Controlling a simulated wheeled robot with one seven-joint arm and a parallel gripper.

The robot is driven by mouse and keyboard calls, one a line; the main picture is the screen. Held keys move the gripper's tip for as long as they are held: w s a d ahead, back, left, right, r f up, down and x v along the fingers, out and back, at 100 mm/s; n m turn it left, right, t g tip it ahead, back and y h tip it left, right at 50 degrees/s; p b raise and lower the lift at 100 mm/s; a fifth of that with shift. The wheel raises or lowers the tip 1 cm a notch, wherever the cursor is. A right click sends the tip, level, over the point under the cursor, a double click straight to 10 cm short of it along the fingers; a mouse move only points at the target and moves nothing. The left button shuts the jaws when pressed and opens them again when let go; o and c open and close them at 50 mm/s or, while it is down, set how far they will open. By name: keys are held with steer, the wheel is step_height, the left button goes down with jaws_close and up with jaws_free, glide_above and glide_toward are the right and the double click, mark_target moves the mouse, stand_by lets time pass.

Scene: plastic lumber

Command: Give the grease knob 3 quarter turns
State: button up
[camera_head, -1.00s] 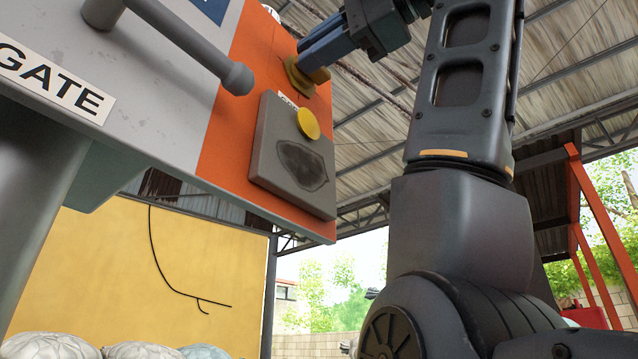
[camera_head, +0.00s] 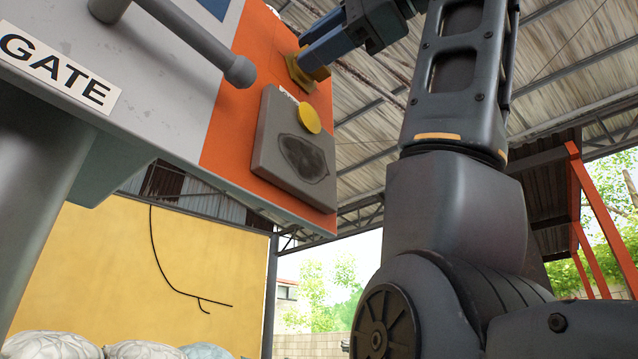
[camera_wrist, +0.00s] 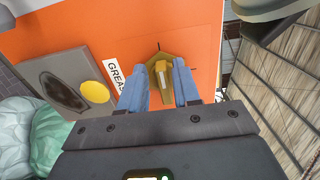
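The grease knob (camera_wrist: 162,74) is a yellow lever-shaped knob on a brass-coloured plate, set on the orange panel beside a label that begins "GREAS". In the head view the knob (camera_head: 312,70) is partly hidden by my fingers. My gripper (camera_wrist: 161,78) has its two blue fingers at the knob, one on each side of it. A narrow gap seems to show beside the left finger, so the fingers look slightly open around the knob. My gripper (camera_head: 318,62) also shows in the head view, reaching the plate from the upper right.
A grey box with a yellow round button (camera_head: 310,118) sits just below the knob; the button (camera_wrist: 95,92) is left of my fingers in the wrist view. A grey handle (camera_head: 190,40) sticks out near the GATE label (camera_head: 60,70). Pale sacks (camera_head: 140,350) lie below.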

steer(key=shift+o, duration=0.6)
steer(key=b+v, duration=0.3)
steer(key=v, duration=0.5)
stand_by(0.4)
